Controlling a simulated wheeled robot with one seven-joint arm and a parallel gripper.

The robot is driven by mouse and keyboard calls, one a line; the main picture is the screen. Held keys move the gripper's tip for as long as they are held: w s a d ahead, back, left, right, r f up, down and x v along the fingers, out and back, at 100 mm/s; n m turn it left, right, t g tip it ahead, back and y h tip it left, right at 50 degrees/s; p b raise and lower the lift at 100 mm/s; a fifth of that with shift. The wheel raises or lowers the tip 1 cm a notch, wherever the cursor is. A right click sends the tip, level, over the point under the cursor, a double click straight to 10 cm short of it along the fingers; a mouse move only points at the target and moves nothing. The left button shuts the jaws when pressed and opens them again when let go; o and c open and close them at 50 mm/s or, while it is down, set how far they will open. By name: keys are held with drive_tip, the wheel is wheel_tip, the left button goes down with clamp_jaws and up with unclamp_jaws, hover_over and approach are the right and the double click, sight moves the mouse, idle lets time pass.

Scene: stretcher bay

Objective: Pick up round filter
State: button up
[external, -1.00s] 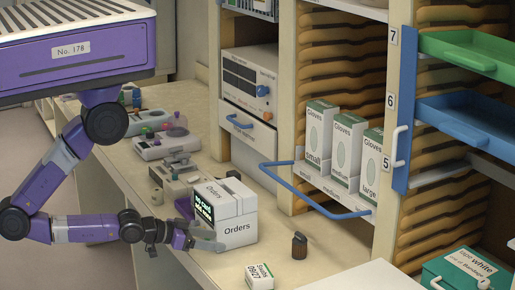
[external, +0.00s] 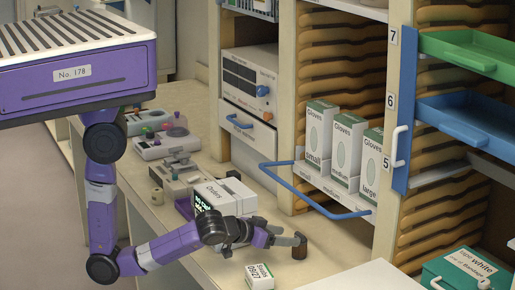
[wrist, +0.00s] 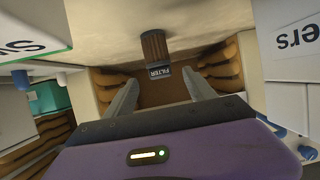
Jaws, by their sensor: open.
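The round filter (external: 299,251) is a small dark brown ribbed cylinder standing upright on the counter. In the wrist view the filter (wrist: 154,46) shows its ribbed side and a grey label reading FILTER, ahead of and between my fingertips. My gripper (external: 280,240) is low over the counter with its fingers stretched towards the filter, and one finger partly overlaps it in the external view. In the wrist view my gripper (wrist: 160,77) is open, with nothing clasped. Whether a finger touches the filter, I cannot tell.
The white Orders box (external: 228,195) stands behind my wrist, and its side (wrist: 295,40) is close on the right in the wrist view. The Swabs box (external: 260,277) is near the front, at left in the wrist view (wrist: 30,28). A blue rail (external: 300,190) juts from the glove shelf.

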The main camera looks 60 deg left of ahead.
sight(298, 236)
drive_tip(key=x, duration=0.2)
drive_tip(key=p+x, duration=0.1)
drive_tip(key=x, duration=0.2)
drive_tip(key=shift+w+d+r, duration=0.1)
drive_tip(key=shift+w+r, duration=0.1)
drive_tip(key=shift+w, duration=0.05)
drive_tip(key=shift+w+f, duration=0.25)
drive_tip(key=shift+w, duration=0.2)
clamp_jaws()
